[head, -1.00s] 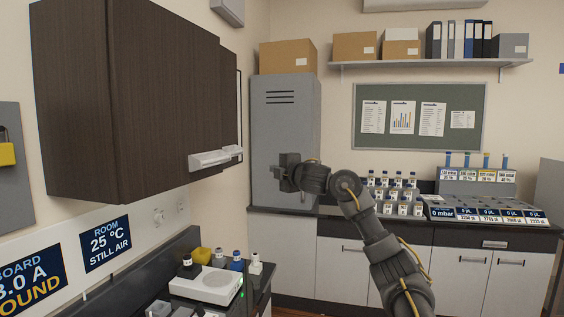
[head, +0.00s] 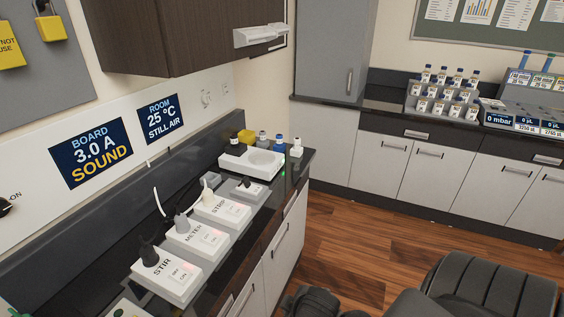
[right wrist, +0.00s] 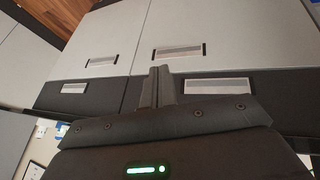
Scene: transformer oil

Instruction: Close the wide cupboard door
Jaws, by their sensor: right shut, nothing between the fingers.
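A dark wood wall cupboard (head: 130,35) hangs at the upper left in the head view, with its top cut off. Its front (head: 205,40) carries a pale bar handle (head: 262,34) at the lower edge. The front looks flush with the body, but I cannot tell whether it is fully shut. My right gripper (right wrist: 157,86) shows in the right wrist view, fingers together and empty. Beyond it are pale cupboard doors (right wrist: 220,35), which look shut and fill much of that view. My left gripper is not in view.
The left bench holds a white stirrer (head: 250,162), small bottles (head: 279,142) and switch boxes (head: 165,275). A grey locker (head: 335,50) stands at the back, beside a counter with bottle racks (head: 440,95). Wooden floor (head: 340,235) is free between the counters.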

